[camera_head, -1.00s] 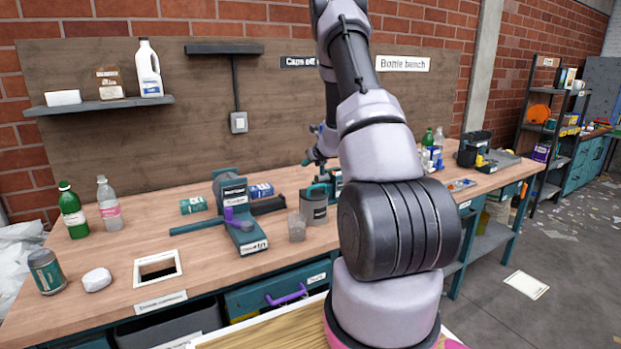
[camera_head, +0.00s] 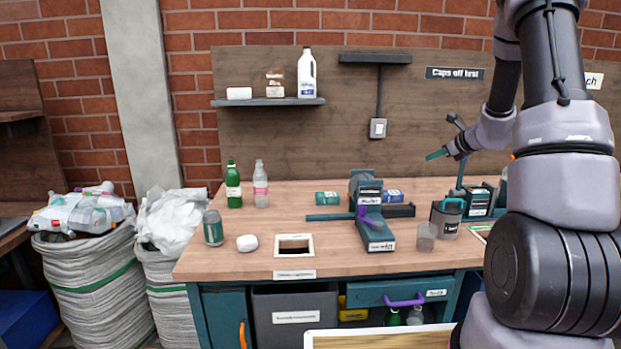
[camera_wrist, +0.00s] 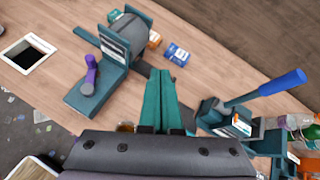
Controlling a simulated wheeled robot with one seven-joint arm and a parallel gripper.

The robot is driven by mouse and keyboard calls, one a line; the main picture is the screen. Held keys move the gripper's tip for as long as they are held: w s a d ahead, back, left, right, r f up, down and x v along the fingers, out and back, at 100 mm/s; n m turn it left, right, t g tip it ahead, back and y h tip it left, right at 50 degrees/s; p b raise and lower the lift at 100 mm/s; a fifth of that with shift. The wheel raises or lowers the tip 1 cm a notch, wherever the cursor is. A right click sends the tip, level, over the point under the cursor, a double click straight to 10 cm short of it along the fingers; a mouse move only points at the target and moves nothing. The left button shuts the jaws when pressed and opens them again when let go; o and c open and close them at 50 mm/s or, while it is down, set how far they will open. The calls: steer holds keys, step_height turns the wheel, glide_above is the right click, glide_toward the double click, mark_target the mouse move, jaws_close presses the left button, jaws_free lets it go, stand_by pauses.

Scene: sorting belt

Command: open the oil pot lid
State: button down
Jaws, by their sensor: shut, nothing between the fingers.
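The oil pot appears to be the small grey pot (camera_head: 446,220) with a teal top (camera_head: 454,201), standing upright right of centre on the bench in the head view. Its label is too small to read, and I cannot tell whether the lid is fully seated. My gripper (camera_head: 436,154) is above and behind it in the picture, apart from it, with teal fingers together and empty. I cannot make out the pot in that view; my gripper body hides the bottom.
A clear cup (camera_head: 427,236) stands close left of the pot. Left of that is a teal press (camera_head: 377,233) with a purple lever. A teal device with a blue handle (camera_wrist: 275,86) stands right of my fingers. Bottles (camera_head: 233,186) and a square opening (camera_head: 294,244) are further left.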

steer(key=s+a+r+n+g+y, duration=0.3)
steer(key=s+a+r+n, duration=1)
steer(key=s+a+r, duration=0.25)
steer(key=s+a+r+n+h, duration=0.1)
steer(key=s+r+n+h, duration=0.1)
steer(key=s+n, duration=0.65)
steer(key=s+a+r+n+h, duration=0.1)
steer(key=s+n+h, duration=0.25)
steer(key=s, duration=1.05)
steer(key=w+d+f+m+g+y, duration=0.3)
steer(key=w+f+m+y, duration=0.85)
steer(key=w+f, duration=0.85)
steer(key=w+d+f+m+t, duration=0.65)
steer(key=w+d+t, duration=0.2)
steer(key=d, duration=0.25)
steer(key=d+f+m+t+h, duration=0.7)
steer(key=d+f+m+h, duration=0.55)
steer(key=d, duration=0.25)
steer(key=x, duration=0.8)
steer(key=shift+w+a+f+y, duration=0.25)
steer(key=shift+w+a+y, duration=0.1)
steer(key=shift+w, duration=0.1)
